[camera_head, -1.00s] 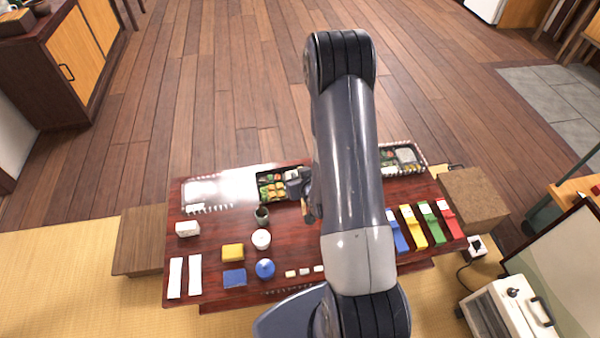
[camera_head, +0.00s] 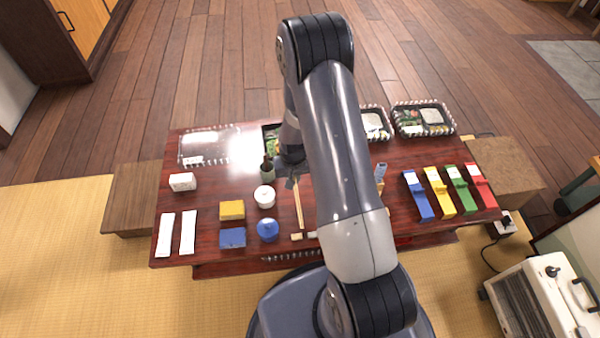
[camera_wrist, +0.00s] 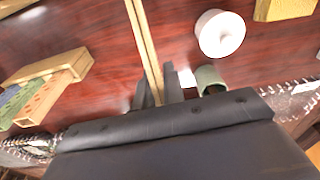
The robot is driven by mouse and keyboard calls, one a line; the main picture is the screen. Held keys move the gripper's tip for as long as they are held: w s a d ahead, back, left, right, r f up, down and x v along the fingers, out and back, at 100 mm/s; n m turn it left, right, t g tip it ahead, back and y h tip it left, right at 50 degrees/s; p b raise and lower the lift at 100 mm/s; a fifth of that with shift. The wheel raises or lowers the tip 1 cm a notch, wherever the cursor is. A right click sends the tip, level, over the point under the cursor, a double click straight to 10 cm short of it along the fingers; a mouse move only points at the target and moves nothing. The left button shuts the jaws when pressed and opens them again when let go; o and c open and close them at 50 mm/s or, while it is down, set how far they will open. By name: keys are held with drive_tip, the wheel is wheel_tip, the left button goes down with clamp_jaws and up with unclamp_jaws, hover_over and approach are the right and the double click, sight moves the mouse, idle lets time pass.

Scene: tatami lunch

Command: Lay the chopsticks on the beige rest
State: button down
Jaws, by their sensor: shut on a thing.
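My gripper (camera_head: 291,178) is shut on a pair of pale wooden chopsticks (camera_head: 299,207), holding them near one end. The chopsticks point toward the table's front edge, and their free ends appear just behind a small beige rest (camera_head: 297,237). I cannot tell their exact height above the table. In the wrist view the chopsticks (camera_wrist: 144,40) run side by side from between my fingers (camera_wrist: 159,92) to the top edge. The beige rest is not seen in the wrist view. Another small pale rest (camera_head: 312,234) is beside it, partly hidden by my arm.
A dark green cup (camera_head: 267,171), a white round pot (camera_head: 264,197) and a blue round item (camera_head: 268,230) stand close left of the chopsticks. A wooden box (camera_wrist: 55,80) shows in the wrist view. Coloured packets (camera_head: 418,196) lie right. My arm hides the table's middle.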

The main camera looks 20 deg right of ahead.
drive_tip(key=shift+s+a+f+g+b, duration=0.2)
drive_tip(key=shift+a+f+g+b, duration=0.25)
drive_tip(key=shift+f, duration=0.15)
drive_tip(key=shift+s+a+f+g+b, duration=0.2)
drive_tip(key=shift+a+f+g+b, duration=0.15)
drive_tip(key=shift+f+b, duration=0.15)
drive_tip(key=shift+f+b, duration=2.15)
drive_tip(key=shift+f, duration=1.05)
drive_tip(key=c, duration=0.9)
unclamp_jaws()
drive_tip(key=shift+c, duration=0.2)
drive_tip(key=shift+r, duration=0.1)
wheel_tip(320, 180, up, 7)
drive_tip(key=p, duration=0.4)
drive_tip(key=shift+p, duration=0.3)
